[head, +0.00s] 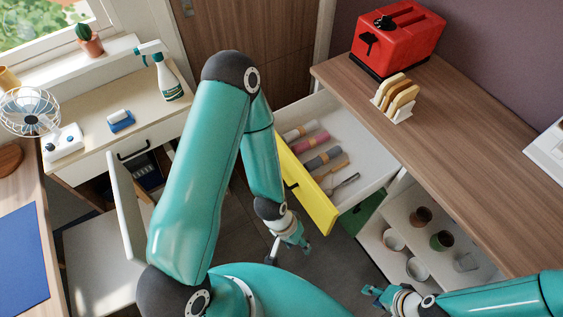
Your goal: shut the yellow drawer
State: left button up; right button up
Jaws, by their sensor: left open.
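The yellow drawer (318,207) stands pulled out from under the wooden counter at the right. Its yellow front faces left and down in the picture, with a dark handle (291,184) partly behind my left arm. Rolled cloths (323,158) and utensils (345,184) lie inside its white tray. My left gripper (289,249) is open and empty, just below the yellow front in the picture; I cannot tell how far apart they are in depth. My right gripper (374,298) is low in the picture near the bottom edge, partly cut off, and its jaw opening is unclear.
A red toaster (400,38) and a toast rack (395,97) stand on the counter (455,150). A white door (127,207) stands open at the left. Floor (330,262) shows between my grippers.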

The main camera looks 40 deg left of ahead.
pick_arm(q)
jog(key=w+a+f+n+b, duration=0.1)
jog(key=a, duration=0.1)
jog(key=w+a+n+b, duration=0.1)
jog(key=a+n, duration=0.1)
jog(key=w+a+f+n+b, duration=0.1)
jog(key=a+n, duration=0.1)
jog(key=shift+w+a+f+y, duration=0.25)
jog(key=shift+w+f+y, duration=0.05)
jog(key=shift+y, duration=0.1)
grip_shut()
jog(key=w+a+n+t+b, duration=0.1)
jog(key=w+a+n+b, duration=0.35)
jog(key=a+n, duration=0.55)
jog(key=w+a+r+n+t+b, duration=0.1)
jog(key=a+r+n+t+b, duration=0.15)
jog(key=a+n, duration=0.35)
jog(key=w+a+r+n+t+b, duration=0.1)
jog(key=a+r+n+t+b, duration=0.1)
jog(key=a+r+n, duration=0.35)
jog(key=w+a+r+n+t+b, duration=0.1)
jog(key=a+r+n+t+b, duration=0.15)
jog(key=a, duration=0.55)
jog(key=w+r+x, duration=0.2)
jog(key=x, duration=1)
jog(key=shift+w+d+f+n, duration=0.2)
jog(key=shift+d+n, duration=0.1)
jog(key=shift+d, duration=0.1)
jog(key=shift+w, duration=0.1)
